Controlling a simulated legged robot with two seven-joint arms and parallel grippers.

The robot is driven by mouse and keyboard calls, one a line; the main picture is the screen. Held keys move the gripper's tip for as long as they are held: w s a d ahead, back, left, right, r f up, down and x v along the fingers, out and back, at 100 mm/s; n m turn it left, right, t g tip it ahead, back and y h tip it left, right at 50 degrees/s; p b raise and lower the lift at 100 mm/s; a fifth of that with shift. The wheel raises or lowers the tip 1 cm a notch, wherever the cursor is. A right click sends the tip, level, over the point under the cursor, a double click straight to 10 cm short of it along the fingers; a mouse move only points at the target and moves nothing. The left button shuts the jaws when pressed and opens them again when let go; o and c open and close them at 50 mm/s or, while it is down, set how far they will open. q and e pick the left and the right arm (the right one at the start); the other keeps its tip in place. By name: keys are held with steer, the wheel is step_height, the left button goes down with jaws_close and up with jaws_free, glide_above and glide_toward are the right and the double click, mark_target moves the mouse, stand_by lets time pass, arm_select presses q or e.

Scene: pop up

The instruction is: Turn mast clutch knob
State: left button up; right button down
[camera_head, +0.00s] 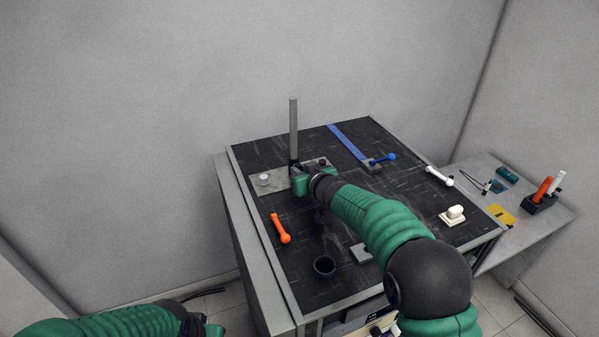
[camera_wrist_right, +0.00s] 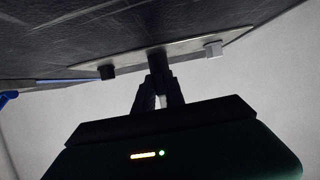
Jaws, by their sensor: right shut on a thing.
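The grey mast (camera_head: 293,128) stands upright from a metal plate (camera_head: 268,187) at the back left of the black table top. My right gripper (camera_head: 298,180) is at the foot of the mast. In the right wrist view, its dark fingers (camera_wrist_right: 158,88) are closed together on a dark part at the plate, which I take as the mast clutch knob (camera_wrist_right: 158,60). The fingers and shadow hide most of the knob, so its turn angle cannot be told. My left gripper (camera_head: 208,330) is at the bottom edge, partly cut off, away from the table.
A light round knob (camera_head: 263,180) sits on the plate's left end. A side table (camera_head: 545,213) stands right.

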steer(key=shift+w+r, duration=0.1)
steer(key=shift+r, duration=0.35)
steer(key=c, duration=1.6)
jaws_free()
steer(key=shift+c, duration=0.2)
steer(key=shift+o, duration=1.2)
steer(key=shift+s+d+f, duration=0.1)
steer(key=shift+s+f, duration=0.05)
steer(key=shift+s, duration=0.05)
steer(key=shift+f, duration=0.1)
